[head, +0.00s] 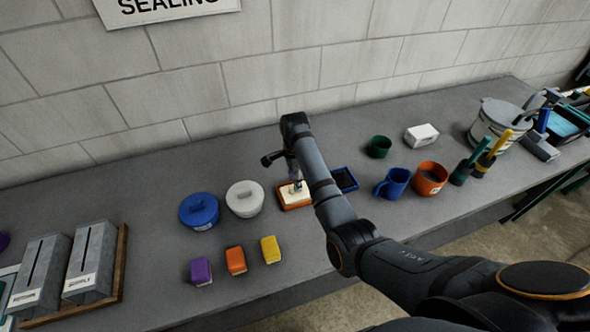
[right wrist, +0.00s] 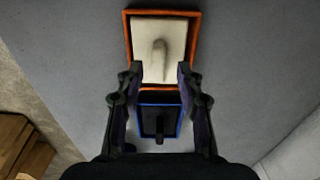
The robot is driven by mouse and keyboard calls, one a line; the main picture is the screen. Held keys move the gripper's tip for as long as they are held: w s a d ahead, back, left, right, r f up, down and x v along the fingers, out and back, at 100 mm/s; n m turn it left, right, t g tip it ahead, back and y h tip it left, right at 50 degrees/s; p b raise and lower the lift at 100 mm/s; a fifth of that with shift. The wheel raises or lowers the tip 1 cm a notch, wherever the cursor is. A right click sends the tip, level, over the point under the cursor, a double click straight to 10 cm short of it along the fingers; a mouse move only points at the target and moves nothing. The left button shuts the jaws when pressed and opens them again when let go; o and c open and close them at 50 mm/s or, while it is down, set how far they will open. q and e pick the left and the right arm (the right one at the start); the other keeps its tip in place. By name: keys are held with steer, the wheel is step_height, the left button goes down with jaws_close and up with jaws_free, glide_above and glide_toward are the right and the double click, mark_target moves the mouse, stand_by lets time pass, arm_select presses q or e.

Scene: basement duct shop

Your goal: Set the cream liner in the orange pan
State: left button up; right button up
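The orange pan (head: 306,204) stands on the grey bench below my right gripper (head: 291,172). The cream liner (head: 287,192), a pale square with an upright grip, lies within the pan's rim; it also shows in the right wrist view (right wrist: 147,68), with the orange rim (right wrist: 129,40) around it. I cannot tell whether it sits fully flat. In the right wrist view my right gripper (right wrist: 160,68) has its fingers spread wide, clear of the liner's narrow grip on both sides. My left gripper is not in view.
A blue pan (head: 346,179) with a dark insert is right beside the orange pan. Blue (head: 199,211) and white (head: 245,199) lidded pots stand left. Purple, orange and yellow blocks (head: 270,249) lie in front. Blue (head: 392,184) and orange (head: 431,179) mugs stand right.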

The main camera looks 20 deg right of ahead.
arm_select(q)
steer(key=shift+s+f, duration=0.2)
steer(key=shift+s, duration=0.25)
arm_select(e)
step_height(320, 180, up, 8)
steer(key=shift+r, duration=0.2)
steer(key=shift+s, duration=0.1)
